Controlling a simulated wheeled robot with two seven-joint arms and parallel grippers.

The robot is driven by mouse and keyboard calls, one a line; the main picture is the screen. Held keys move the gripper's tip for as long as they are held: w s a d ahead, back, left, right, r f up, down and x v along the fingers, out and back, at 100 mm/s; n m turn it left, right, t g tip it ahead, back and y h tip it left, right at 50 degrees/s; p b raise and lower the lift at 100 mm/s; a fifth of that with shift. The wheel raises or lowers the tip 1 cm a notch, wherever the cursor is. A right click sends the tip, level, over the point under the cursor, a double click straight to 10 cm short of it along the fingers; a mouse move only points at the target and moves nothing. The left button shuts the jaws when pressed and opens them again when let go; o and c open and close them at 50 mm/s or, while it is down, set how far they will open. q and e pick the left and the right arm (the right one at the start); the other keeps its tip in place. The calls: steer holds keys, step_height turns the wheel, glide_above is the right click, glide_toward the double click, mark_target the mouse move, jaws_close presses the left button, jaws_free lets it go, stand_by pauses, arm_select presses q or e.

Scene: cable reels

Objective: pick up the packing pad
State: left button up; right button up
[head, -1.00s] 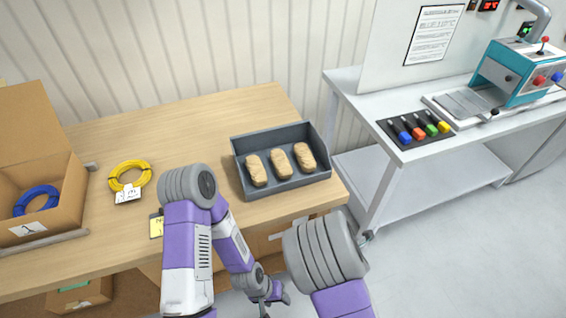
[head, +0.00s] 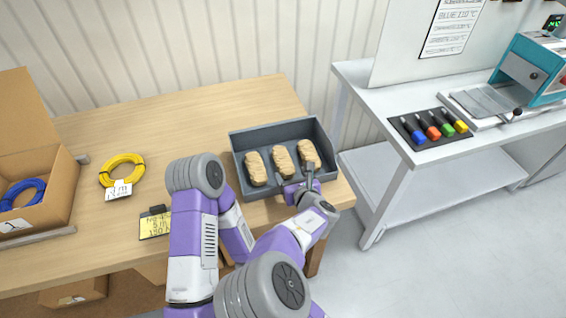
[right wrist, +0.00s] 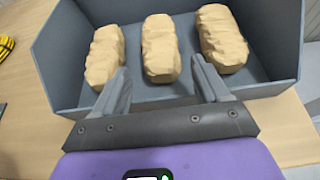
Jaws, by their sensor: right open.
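Three tan, crumpled packing pads lie side by side in a grey tray (head: 240,138): a left pad (head: 256,168), a middle pad (head: 283,161) and a right pad (head: 308,153). My right gripper (head: 296,178) is over the tray's near side, open and empty. In the right wrist view, its fingers (right wrist: 159,75) point into the tray. The middle pad (right wrist: 160,50) shows between and beyond the fingertips, with the left pad (right wrist: 104,56) and right pad (right wrist: 222,38) to either side. My left gripper is hidden behind my right arm.
The tray stands on a wooden table (head: 190,120). A white bench (head: 375,95) with coloured tools stands to the right.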

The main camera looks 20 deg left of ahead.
mark_target(289, 173)
steer(key=shift+b+x, duration=0.45)
steer(key=shift+x, duration=2.3)
steer(key=shift+d+f, duration=0.1)
steer(key=shift+f, duration=0.05)
steer(key=c, duration=0.7)
